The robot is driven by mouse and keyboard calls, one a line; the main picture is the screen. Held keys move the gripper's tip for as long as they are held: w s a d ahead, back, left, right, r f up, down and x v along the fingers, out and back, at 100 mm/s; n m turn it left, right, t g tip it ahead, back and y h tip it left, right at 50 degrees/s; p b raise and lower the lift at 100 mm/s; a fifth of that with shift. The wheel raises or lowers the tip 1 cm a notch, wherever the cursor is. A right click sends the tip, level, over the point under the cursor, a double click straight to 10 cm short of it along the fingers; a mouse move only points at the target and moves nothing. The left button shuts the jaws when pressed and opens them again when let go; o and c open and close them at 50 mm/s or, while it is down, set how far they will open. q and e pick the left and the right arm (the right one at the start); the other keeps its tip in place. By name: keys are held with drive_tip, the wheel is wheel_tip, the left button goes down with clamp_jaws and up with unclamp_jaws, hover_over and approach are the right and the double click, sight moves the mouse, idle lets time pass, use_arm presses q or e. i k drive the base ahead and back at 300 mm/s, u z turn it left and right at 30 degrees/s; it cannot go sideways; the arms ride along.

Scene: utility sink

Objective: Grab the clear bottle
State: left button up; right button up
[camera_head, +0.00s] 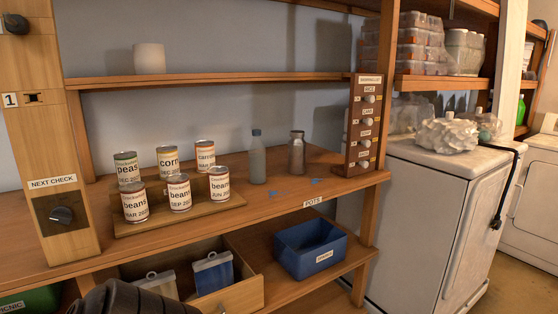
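The clear bottle (257,163) stands upright on the wooden counter, right of the cans. It looks pale, translucent grey with a bluish cap. A grey metal-looking bottle (297,156) stands upright just to its right, apart from it. Neither of my grippers shows in the head view, and nothing touches the clear bottle. A dark ribbed shape at the bottom left edge is cut off; I cannot tell for certain what it is.
Several labelled cans (180,192) stand on a stepped wooden rack (178,218) left of the bottle. A shelf (215,79) runs above. Below are a blue bin (311,257) and an open drawer (236,297).

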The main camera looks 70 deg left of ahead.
sight(257, 151)
drive_tip(key=i, duration=1.45)
drive_tip(key=u, duration=1.95)
